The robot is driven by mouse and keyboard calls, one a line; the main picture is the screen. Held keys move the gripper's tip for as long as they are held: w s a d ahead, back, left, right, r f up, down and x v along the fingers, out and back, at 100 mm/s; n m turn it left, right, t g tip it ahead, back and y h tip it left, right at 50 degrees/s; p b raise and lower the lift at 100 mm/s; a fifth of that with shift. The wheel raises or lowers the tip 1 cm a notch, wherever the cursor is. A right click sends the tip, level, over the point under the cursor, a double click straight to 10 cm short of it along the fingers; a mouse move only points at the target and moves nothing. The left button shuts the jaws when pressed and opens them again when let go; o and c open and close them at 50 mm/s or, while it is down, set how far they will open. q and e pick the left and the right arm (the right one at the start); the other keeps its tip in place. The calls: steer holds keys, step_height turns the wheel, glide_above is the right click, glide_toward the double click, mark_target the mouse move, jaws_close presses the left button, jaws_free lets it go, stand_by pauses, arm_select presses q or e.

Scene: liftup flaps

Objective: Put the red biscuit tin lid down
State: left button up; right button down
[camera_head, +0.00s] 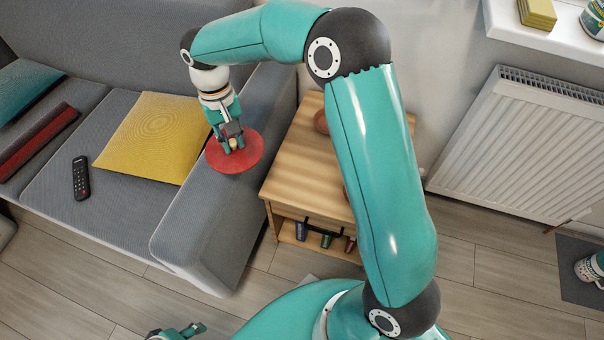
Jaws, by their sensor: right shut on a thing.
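The red biscuit tin lid (249,157) is a flat round disc at the grey sofa's armrest (205,225). My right gripper (232,146) points down over the lid and is shut on its small pale knob. The lid looks level over the top of the armrest; I cannot tell whether it touches the fabric or hangs just above it. The tin itself cannot be made out. My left gripper (182,332) shows only in part at the bottom edge, away from the lid, and its jaw opening is unclear.
A yellow cushion (150,135) and a black remote (80,178) lie on the sofa seat. A wooden side table (295,160) stands right of the armrest, partly hidden by my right arm; reddish-brown round things (321,121) show on it. A white radiator (510,145) is further right.

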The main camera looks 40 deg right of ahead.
steer(key=s+d+m+t+y+b, duration=0.1)
steer(key=s+d+m, duration=0.2)
steer(key=d+m, duration=0.8)
steer(key=m+t+b, duration=0.1)
steer(key=m+b, duration=0.1)
steer(key=m, duration=1.2)
glide_above(303, 173)
steer(key=shift+h, duration=0.3)
steer(key=f+b, duration=0.1)
steer(key=f, duration=0.5)
steer(key=f+b, duration=0.2)
steer(key=f, duration=0.4)
steer(key=f+b, duration=0.2)
steer(key=f, duration=0.5)
steer(key=shift+s+d, duration=0.1)
steer(key=shift+s, duration=0.15)
steer(key=shift+f, duration=0.15)
steer(key=c, duration=1)
jaws_free()
steer(key=shift+c, duration=0.2)
